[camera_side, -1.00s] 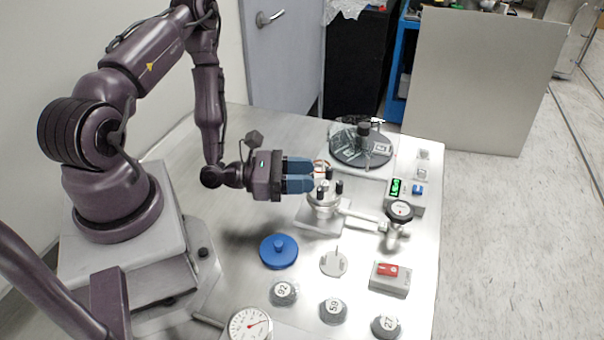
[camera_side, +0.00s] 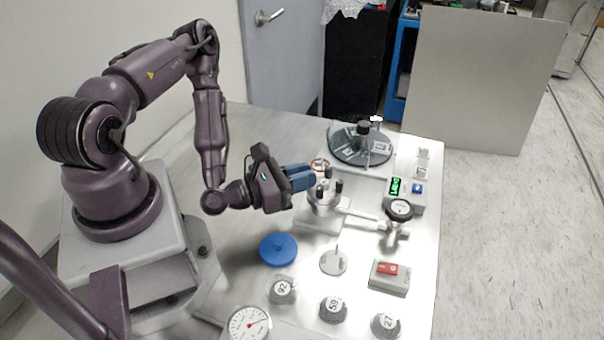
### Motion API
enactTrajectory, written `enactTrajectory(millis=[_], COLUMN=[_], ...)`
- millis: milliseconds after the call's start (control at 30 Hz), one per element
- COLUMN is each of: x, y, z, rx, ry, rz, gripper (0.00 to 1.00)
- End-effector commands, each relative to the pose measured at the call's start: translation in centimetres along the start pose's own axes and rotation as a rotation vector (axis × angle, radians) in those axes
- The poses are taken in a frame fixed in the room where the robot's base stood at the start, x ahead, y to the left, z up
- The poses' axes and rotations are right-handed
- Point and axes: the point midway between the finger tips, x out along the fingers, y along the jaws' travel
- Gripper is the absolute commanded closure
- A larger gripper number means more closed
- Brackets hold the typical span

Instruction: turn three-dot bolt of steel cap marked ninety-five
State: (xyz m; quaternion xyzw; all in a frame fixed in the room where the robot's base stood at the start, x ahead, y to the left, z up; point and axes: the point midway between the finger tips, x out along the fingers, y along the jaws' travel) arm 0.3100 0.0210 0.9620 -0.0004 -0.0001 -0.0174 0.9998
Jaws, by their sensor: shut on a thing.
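A steel cap (camera_side: 325,191) sits on the small chamber in the middle of the table, with black bolts standing up from it. One black bolt (camera_side: 339,186) shows at its right and another (camera_side: 320,191) at its front. My gripper (camera_side: 313,177) comes in from the left, rolled and tilted, with its blue fingers at the cap's far left edge. It is shut on a bolt that the fingers hide. The number on this cap and the dots by its bolts are too small to read.
Loose caps marked 92 (camera_side: 282,290), 59 (camera_side: 333,309) and 27 (camera_side: 385,326) lie in front. A blue lid (camera_side: 278,250), a round gauge (camera_side: 249,324), a red-switch box (camera_side: 389,278) and a dark round carousel (camera_side: 361,146) surround the chamber.

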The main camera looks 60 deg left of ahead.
Motion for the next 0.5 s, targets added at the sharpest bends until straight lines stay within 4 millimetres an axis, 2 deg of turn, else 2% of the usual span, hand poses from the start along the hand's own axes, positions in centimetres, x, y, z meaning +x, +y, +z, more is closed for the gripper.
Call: enactTrajectory(millis=[267, 300, 367, 400, 500], x=[-0.02, -0.02, -0.02, -0.02, -0.02], y=[0.03, 0.03, 0.03, 0.03, 0.02], z=[-0.01, -0.01, -0.01, -0.01, -0.01], rx=[0.002, 0.002, 0.001, 0.001, 0.001], ry=[0.001, 0.001, 0.001, 0.001, 0.0], rz=[0.003, 0.003, 0.002, 0.002, 0.002], gripper=[1.0, 0.76, 0.62, 0.59, 0.59])
